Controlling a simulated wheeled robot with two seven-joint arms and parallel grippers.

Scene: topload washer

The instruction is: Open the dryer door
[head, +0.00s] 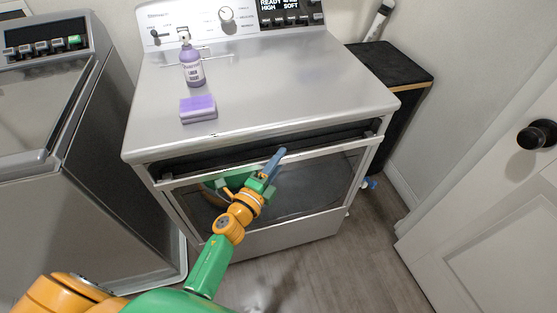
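The silver dryer (285,85) stands ahead, with its control panel at the back. Its front door (325,180) has a dark glass window and a light bar along its top edge. A dark gap shows between this bar and the dryer top; I cannot tell if it is a handle recess or the door slightly ajar. My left gripper (277,158) is at the door's top edge, right of its middle, with blue-grey fingers over the bar. The fingers overlap, so I cannot tell whether they are open, shut or touching. My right gripper is out of view.
A purple spray bottle (192,66) and a purple sponge (198,108) sit on the dryer top. A washer (70,130) stands at left. A black-topped stand (392,65) is at right, and a white room door (500,190) stands nearer. Floor (335,265) is clear in front.

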